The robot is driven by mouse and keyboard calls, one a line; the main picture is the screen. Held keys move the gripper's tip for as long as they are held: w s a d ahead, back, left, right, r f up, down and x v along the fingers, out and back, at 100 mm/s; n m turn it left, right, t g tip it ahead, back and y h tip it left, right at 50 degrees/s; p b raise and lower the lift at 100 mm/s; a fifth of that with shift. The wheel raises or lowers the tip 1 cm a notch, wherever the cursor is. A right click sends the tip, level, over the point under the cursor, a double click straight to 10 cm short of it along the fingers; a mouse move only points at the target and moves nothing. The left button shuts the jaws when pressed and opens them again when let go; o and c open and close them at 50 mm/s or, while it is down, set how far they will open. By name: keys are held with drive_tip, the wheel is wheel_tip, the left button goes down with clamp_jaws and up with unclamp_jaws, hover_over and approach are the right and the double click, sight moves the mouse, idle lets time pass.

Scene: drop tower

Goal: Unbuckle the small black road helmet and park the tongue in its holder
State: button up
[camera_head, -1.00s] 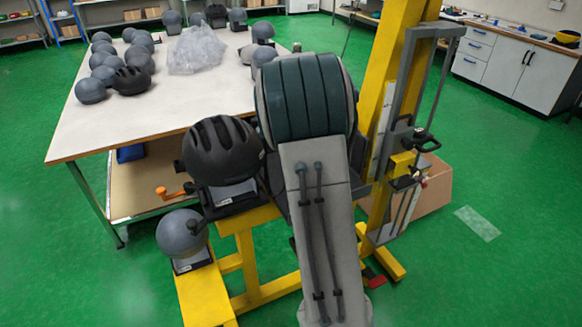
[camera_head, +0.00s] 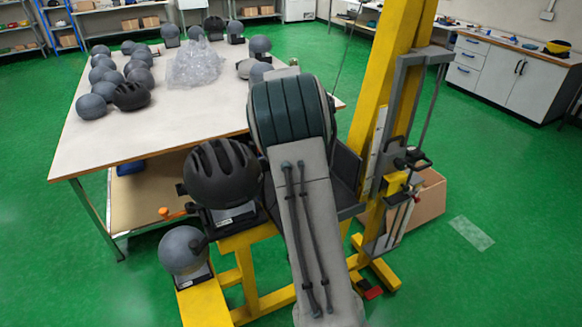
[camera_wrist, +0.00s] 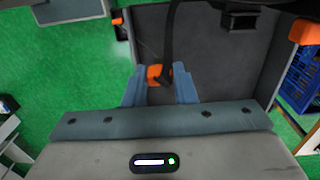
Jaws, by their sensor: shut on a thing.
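A black vented helmet (camera_head: 222,172) sits on a stand on the yellow frame, left of my arm. In the wrist view a black strap (camera_wrist: 172,40) hangs from the dark edge at the top down to an orange buckle piece (camera_wrist: 158,74). My gripper (camera_wrist: 159,80) is shut on this orange piece, one blue-grey finger on each side. Whether it is the tongue alone or joined to its other half, I cannot tell. In the head view my gripper is hidden behind my arm. No tongue holder can be made out with certainty.
A grey panel (camera_wrist: 210,50) stands behind the strap, with orange blocks at its left (camera_wrist: 117,20) and right (camera_wrist: 304,32). A grey ball (camera_head: 183,250) sits on the yellow frame (camera_head: 205,300). A yellow column (camera_head: 385,85) rises at right. A table (camera_head: 190,118) holds several balls and helmets.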

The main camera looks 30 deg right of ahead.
drive_tip(key=w+r+p, duration=0.4)
drive_tip(key=w+p, duration=0.1)
drive_tip(key=p, duration=0.1)
drive_tip(key=shift+d+r, duration=0.2)
drive_tip(key=shift+d, duration=0.25)
drive_tip(key=w+a+r+p, duration=0.1)
drive_tip(key=w+a+p, duration=0.1)
drive_tip(key=a, duration=0.3)
drive_tip(key=shift+w+a, duration=0.2)
drive_tip(key=shift+w, duration=0.7)
drive_tip(key=shift+f, duration=0.25)
idle(0.7)
drive_tip(key=shift+f+b, duration=0.5)
drive_tip(key=shift+f, duration=0.15)
drive_tip(key=shift+s+f+b, duration=0.1)
drive_tip(key=shift+f+b, duration=0.5)
drive_tip(key=shift+f, duration=0.8)
idle(2.4)
